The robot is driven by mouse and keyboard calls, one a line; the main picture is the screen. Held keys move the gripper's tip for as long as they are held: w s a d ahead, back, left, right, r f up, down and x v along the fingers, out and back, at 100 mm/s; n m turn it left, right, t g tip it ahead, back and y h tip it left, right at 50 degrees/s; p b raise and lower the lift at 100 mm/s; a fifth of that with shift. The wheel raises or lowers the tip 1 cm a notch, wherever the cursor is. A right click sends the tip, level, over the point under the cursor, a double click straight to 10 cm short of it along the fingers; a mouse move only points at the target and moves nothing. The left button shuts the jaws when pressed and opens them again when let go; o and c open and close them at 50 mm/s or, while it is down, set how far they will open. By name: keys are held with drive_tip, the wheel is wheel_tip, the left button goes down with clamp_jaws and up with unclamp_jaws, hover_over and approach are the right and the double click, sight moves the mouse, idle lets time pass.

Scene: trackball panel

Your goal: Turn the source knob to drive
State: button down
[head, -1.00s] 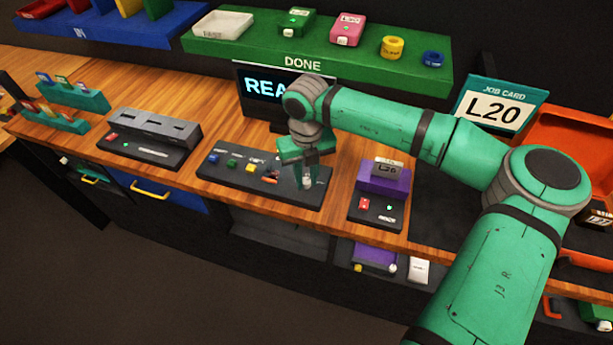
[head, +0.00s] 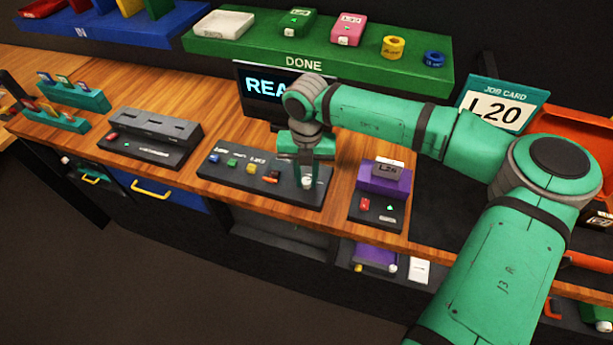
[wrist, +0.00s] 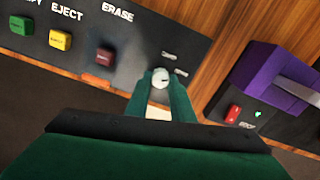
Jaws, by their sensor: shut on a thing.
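The source knob (wrist: 162,79) is a small round pale knob at the right end of the dark button panel (head: 222,173). In the wrist view it sits between the two green fingertips of my gripper (wrist: 161,84), which is shut on it. A dark mark shows on the knob's top. The small labels by the knob are too blurred to read, so its setting cannot be told. In the head view my gripper (head: 307,177) points down over the panel's right end, and the knob is mostly hidden.
Left of the knob are a dark red ERASE button (wrist: 106,56), a yellow EJECT button (wrist: 61,40) and a green button (wrist: 22,25). A purple device (head: 385,181) stands to the right. A screen (head: 262,88) stands behind, under the green DONE shelf (head: 330,64).

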sight(307, 181)
drive_tip(key=c, duration=1.5)
unclamp_jaws()
drive_tip(key=shift+c, duration=0.2)
drive_tip(key=shift+r, duration=0.1)
wheel_tip(307, 181, up, 11)
drive_tip(key=shift+f, duration=0.2)
